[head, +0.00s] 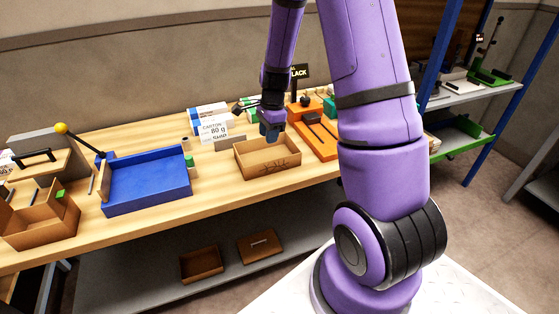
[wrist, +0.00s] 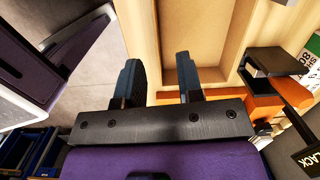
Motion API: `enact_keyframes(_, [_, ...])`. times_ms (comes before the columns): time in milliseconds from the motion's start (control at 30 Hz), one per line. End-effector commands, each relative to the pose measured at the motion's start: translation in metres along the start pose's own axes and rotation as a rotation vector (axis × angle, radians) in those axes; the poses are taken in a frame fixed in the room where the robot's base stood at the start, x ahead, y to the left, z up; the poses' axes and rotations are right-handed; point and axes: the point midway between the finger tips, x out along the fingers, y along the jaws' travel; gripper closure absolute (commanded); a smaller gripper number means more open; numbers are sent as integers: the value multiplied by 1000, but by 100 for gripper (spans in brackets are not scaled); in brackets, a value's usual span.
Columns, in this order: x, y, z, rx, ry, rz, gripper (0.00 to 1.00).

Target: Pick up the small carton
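An open brown carton (head: 268,172) stands on the wooden bench, below my gripper (head: 270,134). My gripper points down over the carton's back edge. In the wrist view the open carton (wrist: 205,45) fills the top middle. My gripper's two dark blue fingers (wrist: 161,85) are apart there, with nothing clearly held between them. One finger overlaps the carton in that view and the other lies outside it to the left. I cannot tell whether either finger touches the carton's wall. Another open brown carton (head: 40,232) stands at the bench's left end.
A blue tray (head: 148,208) stands left of the middle carton, with bare bench between. An orange device (head: 318,140) is close on its right. A white "CARTON 80 g" sign (head: 214,132) stands behind. Two brown cartons, one open (head: 201,264) and one flatter (head: 259,246), lie on the lower shelf.

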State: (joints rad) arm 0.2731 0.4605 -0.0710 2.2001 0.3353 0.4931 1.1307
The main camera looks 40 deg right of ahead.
Motion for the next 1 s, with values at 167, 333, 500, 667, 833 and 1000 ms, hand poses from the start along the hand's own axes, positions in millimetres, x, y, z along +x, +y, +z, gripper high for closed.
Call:
enact_keyframes(167, [22,-2,-11,81,2,19,66])
enact_keyframes(333, [41,-2,-12,92,2,23,66])
enact_keyframes(500, [66,-1,-13,92,2,23,66])
enact_keyframes(667, [78,-1,-12,89,2,21,66])
enact_keyframes(833, [88,0,-14,90,2,21,66])
enact_keyframes(1000, [111,2,-17,89,1,23,66])
